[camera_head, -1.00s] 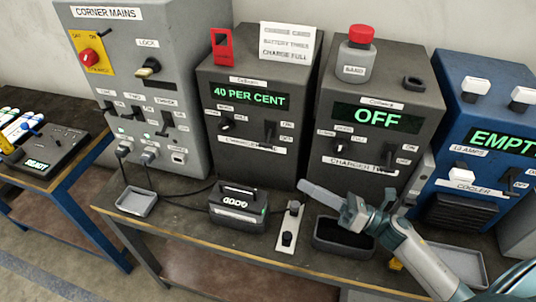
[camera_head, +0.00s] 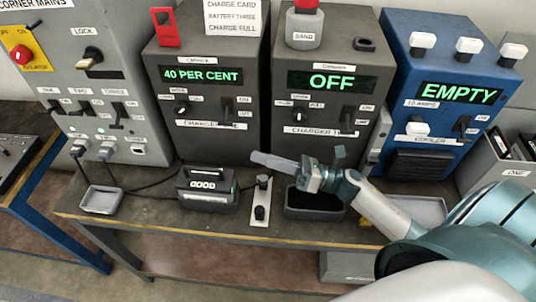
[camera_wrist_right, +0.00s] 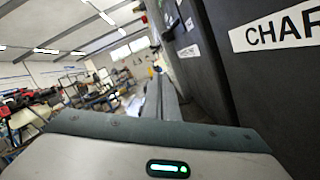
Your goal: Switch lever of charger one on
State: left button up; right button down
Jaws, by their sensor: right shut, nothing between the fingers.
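Charger one is the dark grey box (camera_head: 205,80) left of centre, with a green "40 PER CENT" display (camera_head: 201,75). Its black lever (camera_head: 226,108) is at the right of its front, beside small on and off labels; I cannot tell its exact position. My right gripper (camera_head: 256,157) is shut and empty, its long grey fingers pointing left, below and right of that lever and apart from it. In the right wrist view the shut fingers (camera_wrist_right: 160,98) run alongside a dark panel with a "CHAR" label (camera_wrist_right: 280,30). My left gripper is not in view.
A second dark charger (camera_head: 325,85) reads "OFF", right of charger one. A blue cooler box (camera_head: 450,70) reads "EMPTY". Below the gripper, the bench holds a "GOOD" battery unit (camera_head: 208,188), a white socket strip (camera_head: 261,205) and a black tray (camera_head: 314,213). Grey mains cabinet (camera_head: 100,80) stands left.

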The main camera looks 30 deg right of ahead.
pick_arm(q)
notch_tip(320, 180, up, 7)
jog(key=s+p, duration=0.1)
jog(key=p, duration=0.5)
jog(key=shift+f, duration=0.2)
pick_arm(e)
jog(key=w+a+r, duration=0.4)
jog(key=w+r, duration=0.1)
jog(key=w, duration=0.1)
jog(key=shift+w, duration=0.2)
jog(key=shift+a, duration=0.1)
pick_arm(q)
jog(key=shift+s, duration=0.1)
pick_arm(e)
jog(key=shift+w, duration=0.2)
